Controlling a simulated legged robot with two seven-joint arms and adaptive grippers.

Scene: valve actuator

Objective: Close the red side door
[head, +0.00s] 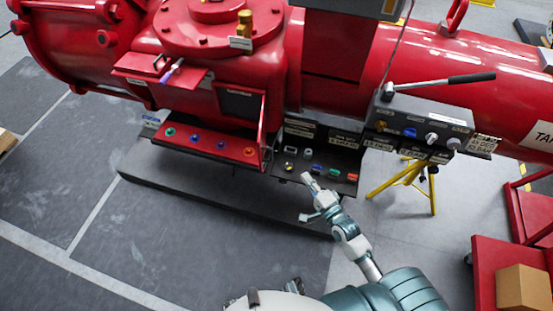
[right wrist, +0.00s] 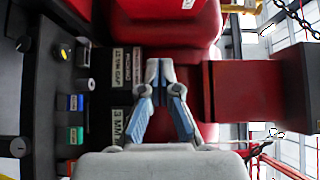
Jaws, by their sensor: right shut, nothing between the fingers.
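The red side door (head: 262,127) is a thin panel on the red valve actuator (head: 215,50). It stands open, nearly edge-on, at the right side of a dark rectangular opening (head: 240,104). My right gripper (head: 306,178) is to the right of the door and lower in the head view, in front of the black control panel, apart from the door. In the right wrist view its fingers (right wrist: 158,75) are together with nothing between them, in front of labels and red surfaces. I cannot tell whether the door shows there. My left gripper is not in view.
A red shelf with coloured knobs (head: 205,142) lies below the opening. The black panel (head: 318,160) has coloured buttons. A grey box with a lever (head: 420,122) stands at right above a yellow tripod (head: 408,180). The floor at left is clear.

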